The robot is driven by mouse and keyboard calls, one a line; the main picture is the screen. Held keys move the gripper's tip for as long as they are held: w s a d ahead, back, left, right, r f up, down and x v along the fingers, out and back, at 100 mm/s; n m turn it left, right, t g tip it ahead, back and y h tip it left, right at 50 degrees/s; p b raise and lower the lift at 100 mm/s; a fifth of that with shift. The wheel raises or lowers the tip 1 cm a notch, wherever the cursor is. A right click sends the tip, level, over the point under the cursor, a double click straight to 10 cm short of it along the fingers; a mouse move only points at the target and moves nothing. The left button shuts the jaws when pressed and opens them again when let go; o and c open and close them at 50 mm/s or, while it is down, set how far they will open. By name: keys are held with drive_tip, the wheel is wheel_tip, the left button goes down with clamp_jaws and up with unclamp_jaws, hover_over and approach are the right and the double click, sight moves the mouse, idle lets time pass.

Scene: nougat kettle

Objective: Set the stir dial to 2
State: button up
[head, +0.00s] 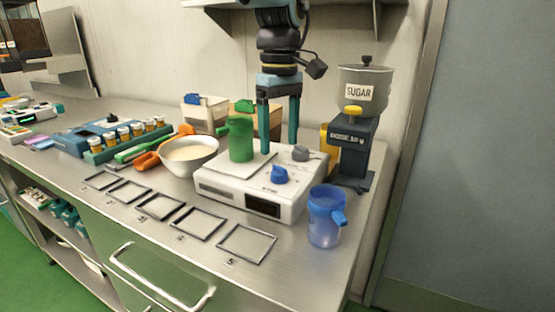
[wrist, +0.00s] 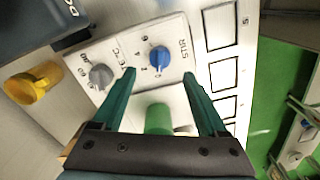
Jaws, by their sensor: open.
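The stir dial is a blue knob (head: 279,174) on the top face of a white hotplate unit (head: 225,189). In the wrist view the blue dial (wrist: 159,59) sits beside the word STIR, with small digits around it. A pale mark shows on the dial, but I cannot read which digit it points to. My gripper (head: 279,147) is open and empty, fingers pointing down above the unit. In the wrist view the fingertips (wrist: 159,75) lie on either side of the dial's line, apart from it. A grey dial (wrist: 101,76) marked °C is beside it.
A green beaker (head: 240,140) stands on the hotplate, close to my fingers. A blue jug (head: 325,217) and the sugar dispenser (head: 354,140) stand to the right. A bowl (head: 190,155) is at left. Empty square frames (head: 247,243) line the front of the bench.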

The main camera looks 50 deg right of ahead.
sight(279, 167)
wheel_tip(279, 167, down, 6)
drive_tip(key=shift+r, duration=0.1)
drive_tip(key=shift+c, duration=0.2)
clamp_jaws()
idle(0.6)
